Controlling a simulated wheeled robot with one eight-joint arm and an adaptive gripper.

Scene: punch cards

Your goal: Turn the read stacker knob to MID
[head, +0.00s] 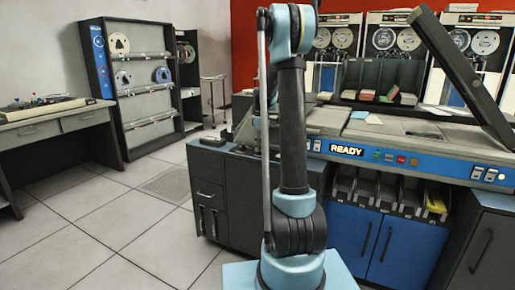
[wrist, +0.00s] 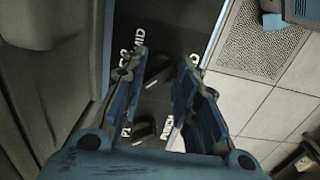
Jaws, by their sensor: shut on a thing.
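In the wrist view, my gripper (wrist: 166,62) has its two blue fingers on either side of a dark knob (wrist: 157,72) on a black panel (wrist: 180,20). The fingers are shut on this knob. White lettering that includes MID stands by the left fingertip; other lettering is partly covered by the fingers. A second dark knob (wrist: 145,131) sits nearer my palm, between the finger bases. I cannot tell the knob's exact pointing. In the head view my gripper is not visible, and the knobs cannot be made out.
The blue-fronted machine (head: 405,160) with a lit READY sign (head: 346,149) stands at the right, with card trays (head: 372,188) below. A raised dark cover (head: 465,75) leans over it. A tape rack (head: 135,85) and a desk (head: 55,125) stand left; the tiled floor (head: 110,225) is clear.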

